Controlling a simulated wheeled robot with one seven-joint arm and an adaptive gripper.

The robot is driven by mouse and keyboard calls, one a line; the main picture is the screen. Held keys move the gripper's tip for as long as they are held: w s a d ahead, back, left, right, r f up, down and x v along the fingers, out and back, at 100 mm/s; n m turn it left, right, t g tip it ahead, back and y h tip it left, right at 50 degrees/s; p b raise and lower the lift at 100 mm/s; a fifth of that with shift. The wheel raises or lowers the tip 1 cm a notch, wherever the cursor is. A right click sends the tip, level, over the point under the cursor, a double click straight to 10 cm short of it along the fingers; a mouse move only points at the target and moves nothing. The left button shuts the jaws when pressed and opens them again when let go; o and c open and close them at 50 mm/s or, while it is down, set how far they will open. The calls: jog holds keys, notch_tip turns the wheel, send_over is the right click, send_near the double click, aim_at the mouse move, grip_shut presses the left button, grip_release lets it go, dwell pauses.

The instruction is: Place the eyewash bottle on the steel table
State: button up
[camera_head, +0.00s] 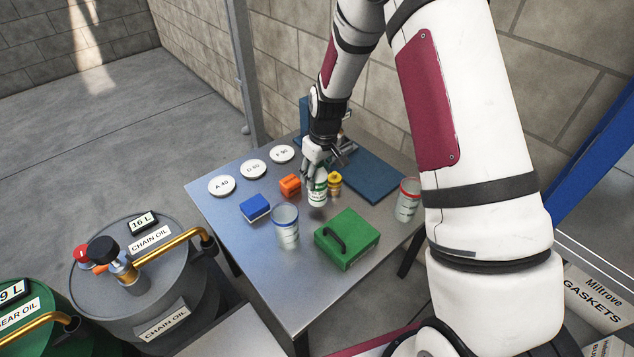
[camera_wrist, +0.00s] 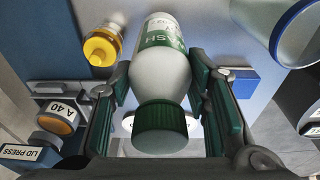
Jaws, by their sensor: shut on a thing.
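The eyewash bottle (camera_head: 318,193) is white with a green label and a green cap; it also shows in the wrist view (camera_wrist: 160,80). My gripper (camera_head: 316,172) is shut on it, and in the wrist view its fingers (camera_wrist: 165,95) stand on both sides of the bottle, cap towards the camera. In the head view the bottle is upright over the middle of the steel table (camera_head: 235,250). I cannot tell whether its base touches the top.
Close around the bottle are a yellow container (camera_head: 334,184), an orange block (camera_head: 290,185), a blue-rimmed clear jar (camera_head: 286,228) and a green case (camera_head: 350,245). A blue block (camera_head: 255,207), a blue board (camera_head: 370,178) and a red-rimmed jar (camera_head: 408,203) lie farther out. The left front tabletop is clear.

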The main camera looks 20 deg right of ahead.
aim_at(317, 182)
jog(key=shift+f, duration=1.65)
jog(key=shift+f, duration=0.1)
jog(key=o, duration=1.4)
jog(key=shift+f, duration=0.1)
